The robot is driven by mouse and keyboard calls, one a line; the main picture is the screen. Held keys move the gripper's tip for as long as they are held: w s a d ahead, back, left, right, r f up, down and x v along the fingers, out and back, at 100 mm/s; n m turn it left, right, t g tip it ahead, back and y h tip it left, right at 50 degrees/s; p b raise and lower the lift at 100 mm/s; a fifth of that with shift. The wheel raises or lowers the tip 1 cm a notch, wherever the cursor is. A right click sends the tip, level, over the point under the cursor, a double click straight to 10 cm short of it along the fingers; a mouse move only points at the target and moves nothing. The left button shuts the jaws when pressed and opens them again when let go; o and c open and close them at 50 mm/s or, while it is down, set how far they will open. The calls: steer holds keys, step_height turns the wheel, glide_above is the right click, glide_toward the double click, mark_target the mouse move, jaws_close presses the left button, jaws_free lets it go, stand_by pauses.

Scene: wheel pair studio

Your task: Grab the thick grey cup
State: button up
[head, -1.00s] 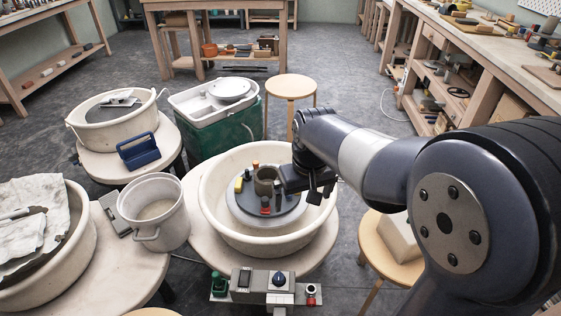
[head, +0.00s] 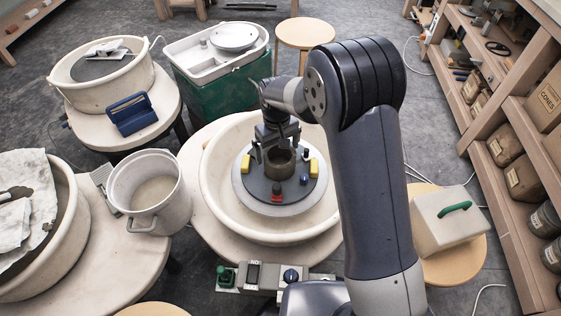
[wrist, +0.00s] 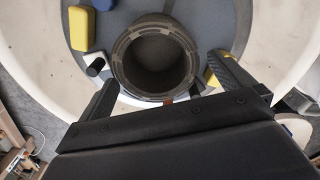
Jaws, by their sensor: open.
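The thick grey-brown cup (head: 279,171) stands upright on the round grey wheel head inside a wide cream basin. In the wrist view I look down into its open mouth (wrist: 152,60); its rim is thick and it looks empty. My gripper (head: 277,147) is open over the cup's far side in the head view. In the wrist view its two dark fingers (wrist: 163,76) are spread, one toward each side of the cup's near rim. The fingers are not closed on the cup; I cannot tell whether either touches it.
Around the cup on the wheel head are yellow blocks (head: 246,163), a red item (head: 277,197) and small dark knobs. The cream basin wall (head: 210,180) surrounds them. A white bucket (head: 150,190) stands left; a pale box with a green handle (head: 450,222) stands right.

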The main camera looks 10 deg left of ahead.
mark_target(280, 162)
steer(key=f, duration=0.4)
steer(key=f+b, duration=0.1)
steer(key=f, duration=0.1)
steer(key=shift+s+d, duration=0.2)
steer(key=shift+d, duration=0.15)
steer(key=shift+c, duration=0.6)
steer(key=shift+r, duration=0.1)
steer(key=c, duration=0.9)
steer(key=shift+c, duration=0.2)
